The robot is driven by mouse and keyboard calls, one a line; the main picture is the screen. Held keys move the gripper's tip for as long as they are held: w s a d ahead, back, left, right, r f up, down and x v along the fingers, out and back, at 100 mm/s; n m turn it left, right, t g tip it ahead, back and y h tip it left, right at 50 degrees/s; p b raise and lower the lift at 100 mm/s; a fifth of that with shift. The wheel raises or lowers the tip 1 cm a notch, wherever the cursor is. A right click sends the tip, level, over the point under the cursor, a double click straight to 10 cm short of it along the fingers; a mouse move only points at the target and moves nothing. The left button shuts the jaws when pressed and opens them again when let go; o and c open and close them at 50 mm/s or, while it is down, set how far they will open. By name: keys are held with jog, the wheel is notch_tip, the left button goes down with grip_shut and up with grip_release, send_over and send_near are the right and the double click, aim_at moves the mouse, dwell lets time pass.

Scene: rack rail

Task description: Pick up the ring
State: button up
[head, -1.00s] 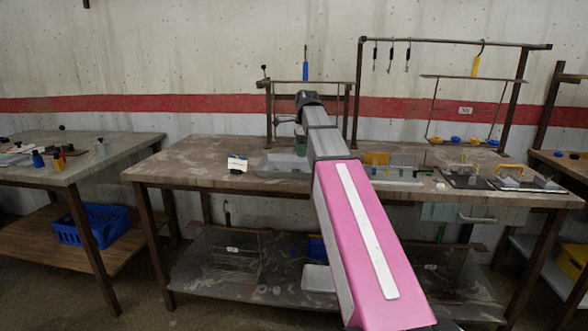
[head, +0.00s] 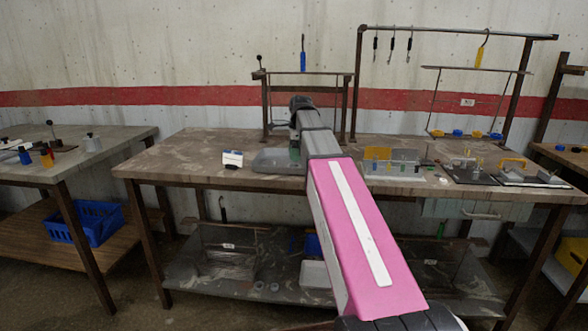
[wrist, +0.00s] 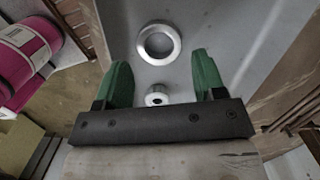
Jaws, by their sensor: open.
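A silver ring (wrist: 143,46) lies on a smooth grey surface in the wrist view, just ahead of my gripper (wrist: 162,72). My gripper is open, with its green fingers apart and nothing between the tips. A small round metal piece with a dark centre (wrist: 157,96) sits nearer the palm, between the fingers in the picture. In the head view my gripper (head: 294,148) shows only as a bit of green behind my arm, over the grey tray (head: 270,163) on the middle table. I cannot make out the ring in the head view.
On the middle table a small blue-and-white box (head: 232,159) stands left of the tray. A yellow block (head: 378,153) and a dark board with fixtures (head: 468,175) are to the right. A metal frame (head: 352,95) rises behind. The table's left part (head: 180,155) is clear.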

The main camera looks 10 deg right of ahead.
notch_tip(320, 180, down, 4)
jog(key=shift+s+f, duration=0.1)
jog(key=shift+f, duration=0.15)
jog(key=c, duration=0.6)
jog(key=shift+r, duration=0.2)
